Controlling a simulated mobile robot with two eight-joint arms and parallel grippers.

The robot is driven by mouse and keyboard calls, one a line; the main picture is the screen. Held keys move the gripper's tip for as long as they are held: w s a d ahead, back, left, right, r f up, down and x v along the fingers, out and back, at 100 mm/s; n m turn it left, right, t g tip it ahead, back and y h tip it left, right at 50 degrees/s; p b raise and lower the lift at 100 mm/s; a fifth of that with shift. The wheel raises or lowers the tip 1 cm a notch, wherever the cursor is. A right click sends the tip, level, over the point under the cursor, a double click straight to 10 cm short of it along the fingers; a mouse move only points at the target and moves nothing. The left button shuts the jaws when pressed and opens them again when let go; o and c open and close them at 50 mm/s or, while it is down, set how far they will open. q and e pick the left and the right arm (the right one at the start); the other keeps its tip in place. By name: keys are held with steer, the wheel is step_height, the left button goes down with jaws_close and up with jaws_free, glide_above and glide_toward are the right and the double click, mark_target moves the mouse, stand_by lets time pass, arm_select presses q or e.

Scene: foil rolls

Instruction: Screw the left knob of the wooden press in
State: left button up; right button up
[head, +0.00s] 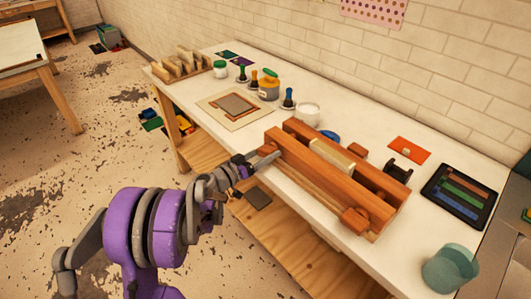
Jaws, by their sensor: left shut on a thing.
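The wooden press (325,174) lies on the white workbench, with two long orange-brown beams and a pale block between them. Its right knob (355,220) shows at the near right end of the front beam. My left gripper (262,160) is at the front beam's left end, shut on the left knob. The fingers and the beam hide most of that knob, so its depth is hard to tell. My purple left arm reaches in from the lower left. My right gripper is not in view.
A teal cup (450,268) stands at the bench's near right corner, beside a black tray (459,196) of coloured strips. Behind the press are a white jar (307,114) and an orange card (409,149). A framed board (235,106) lies left of it.

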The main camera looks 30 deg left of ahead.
arm_select(q)
steer(key=shift+s+m, duration=0.1)
steer(key=shift+m, duration=0.5)
steer(key=shift+m, duration=0.3)
steer(key=o, duration=1.2)
steer(key=shift+s+a, duration=0.1)
steer(key=shift+c, duration=0.2)
steer(key=b+v, duration=0.1)
steer(key=v, duration=1)
steer(key=shift+r, duration=0.1)
